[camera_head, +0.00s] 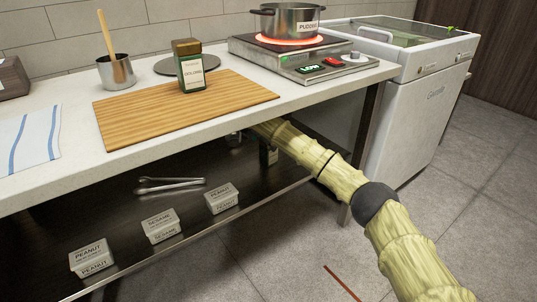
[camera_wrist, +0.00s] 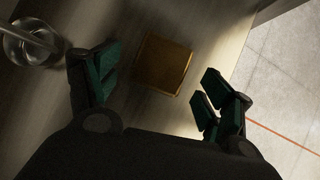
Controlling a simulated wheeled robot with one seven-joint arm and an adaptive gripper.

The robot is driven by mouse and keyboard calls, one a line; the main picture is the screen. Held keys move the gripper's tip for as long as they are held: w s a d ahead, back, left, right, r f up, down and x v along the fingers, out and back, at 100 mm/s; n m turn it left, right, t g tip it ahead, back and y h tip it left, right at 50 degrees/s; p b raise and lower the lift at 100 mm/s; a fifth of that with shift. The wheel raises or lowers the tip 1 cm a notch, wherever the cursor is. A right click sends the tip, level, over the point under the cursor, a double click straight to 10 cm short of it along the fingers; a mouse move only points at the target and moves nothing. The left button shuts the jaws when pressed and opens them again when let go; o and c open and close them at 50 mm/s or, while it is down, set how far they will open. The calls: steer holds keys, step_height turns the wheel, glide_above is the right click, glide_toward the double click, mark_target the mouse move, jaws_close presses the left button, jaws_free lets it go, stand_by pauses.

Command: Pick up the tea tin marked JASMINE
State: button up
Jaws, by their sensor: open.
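A tin with a square brown-gold lid (camera_wrist: 162,65) stands on the lower shelf, seen from above in the wrist view. My gripper (camera_wrist: 157,80) is open, with green-padded fingers on either side of the lid and visible gaps to it. In the head view my arm reaches under the counter, and a dark tin with a pale label (camera_head: 269,156) shows partly below its end. That label is too small to read. Another dark green tin (camera_head: 191,72) with a brown lid stands upright on the wooden board; its label seems to read OOLONG.
The counter (camera_head: 60,90) overhangs the dark lower shelf (camera_head: 110,210). On the shelf lie tongs (camera_head: 170,185) and PEANUT (camera_head: 92,258) and SESAME (camera_head: 161,226) boxes. A round metal container (camera_wrist: 30,42) is beside my left finger. A pot (camera_head: 291,20) sits on a glowing hot plate above.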

steer(key=shift+w+d, duration=0.55)
steer(key=shift+b+x, duration=1.25)
steer(key=shift+x, duration=1.25)
steer(key=shift+a, duration=0.1)
steer(key=c, duration=1.2)
